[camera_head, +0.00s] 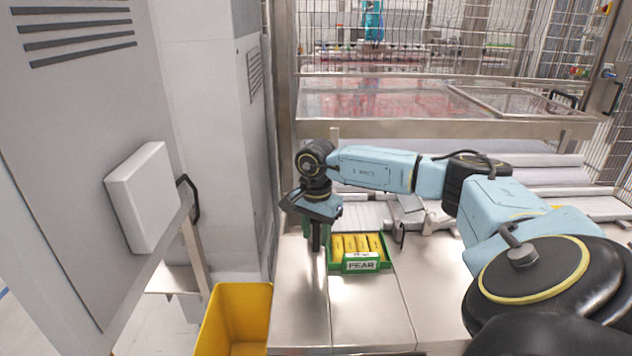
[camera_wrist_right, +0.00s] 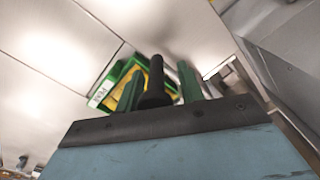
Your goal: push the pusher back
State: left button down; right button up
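In the right wrist view the fingers (camera_wrist_right: 158,88) show as green and dark upright parts in front of the same box (camera_wrist_right: 101,93). Whether they are open or shut is not clear. A silver metal bracket (camera_head: 408,213) stands behind the box, partly under my right arm; it may be the pusher, but I cannot tell for sure. My left gripper is out of view.
A yellow bin (camera_head: 238,312) stands at the table's left front. A grey cabinet (camera_head: 75,150) with a white box (camera_head: 143,197) is at the left. A steel frame with clear panels (camera_head: 400,102) rises behind. The steel table (camera_head: 372,318) is bare in front of the box.

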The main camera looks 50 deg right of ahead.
notch_tip(320, 180, up, 13)
jog(key=shift+r+p, duration=0.2)
jog(key=shift+p, duration=0.45)
dwell(0.4)
